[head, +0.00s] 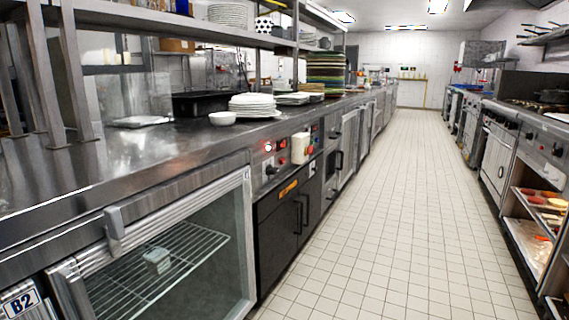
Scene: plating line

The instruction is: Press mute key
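A control panel (277,158) is set in the front of the left steel counter. It has a glowing red light (268,147), a second small red part (282,144) and a dark knob (270,170). A white box (300,148) sticks out just right of them, with a red round part (310,150) beside it. No label can be read, so I cannot tell which part is the mute key. Neither of my grippers is in view.
The left counter (130,160) carries a white bowl (222,118) and a white plate stack (253,105). Below is a glass-fronted cabinet (160,265) with a wire rack, and a black cabinet (283,225). The tiled floor (400,220) is clear between the counters. Stoves and shelves line the right.

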